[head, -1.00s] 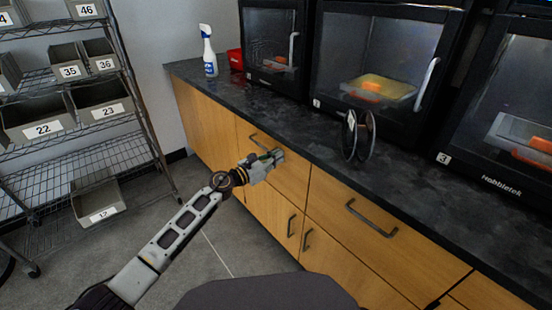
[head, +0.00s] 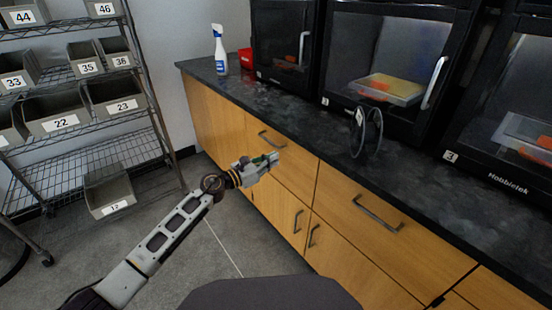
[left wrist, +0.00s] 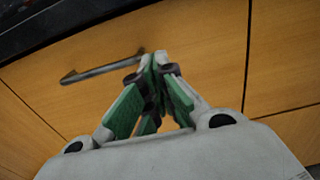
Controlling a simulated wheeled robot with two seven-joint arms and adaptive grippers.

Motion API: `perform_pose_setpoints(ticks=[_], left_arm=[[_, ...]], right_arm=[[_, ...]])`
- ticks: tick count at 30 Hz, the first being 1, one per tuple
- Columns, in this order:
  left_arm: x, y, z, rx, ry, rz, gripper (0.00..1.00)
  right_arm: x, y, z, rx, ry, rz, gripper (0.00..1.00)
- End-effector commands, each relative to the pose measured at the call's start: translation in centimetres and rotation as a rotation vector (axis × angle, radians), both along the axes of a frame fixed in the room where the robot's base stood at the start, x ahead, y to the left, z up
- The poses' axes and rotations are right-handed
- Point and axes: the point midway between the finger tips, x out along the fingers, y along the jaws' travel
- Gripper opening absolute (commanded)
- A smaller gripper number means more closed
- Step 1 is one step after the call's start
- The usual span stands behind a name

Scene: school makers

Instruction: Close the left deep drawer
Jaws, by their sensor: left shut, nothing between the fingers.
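The left drawer (head: 297,168) is a wooden front under the dark counter with a dark bar handle (head: 271,141). Its front looks about flush with the cabinet face in the head view; a small gap cannot be ruled out. My left gripper (head: 274,158) is in front of this drawer, just below the handle. In the left wrist view the green-padded fingers of the left gripper (left wrist: 155,58) are together and empty, pointing at the drawer front (left wrist: 200,45). Their tips appear beside the right end of the handle (left wrist: 100,67); contact cannot be told. My right gripper is not in view.
A second drawer (head: 385,230) lies to the right, with cabinet doors below. The counter (head: 290,115) holds a spray bottle (head: 220,52), a black spool (head: 367,132) and several printers. A wire shelf with bins (head: 62,122) stands left. The grey floor between is clear.

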Motion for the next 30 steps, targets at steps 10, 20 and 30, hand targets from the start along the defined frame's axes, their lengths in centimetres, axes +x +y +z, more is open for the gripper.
perform_pose_setpoints(ticks=[10,20,30], left_arm=[[-2.2,3.3,0.0,0.0,0.002,0.001,0.0],[-3.9,5.8,0.0,0.0,0.002,0.0,0.0],[-4.3,6.4,0.0,0.0,0.0,-0.001,0.0]], right_arm=[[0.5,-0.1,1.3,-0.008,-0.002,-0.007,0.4],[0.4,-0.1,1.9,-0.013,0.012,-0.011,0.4],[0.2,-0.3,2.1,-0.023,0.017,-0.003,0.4]])
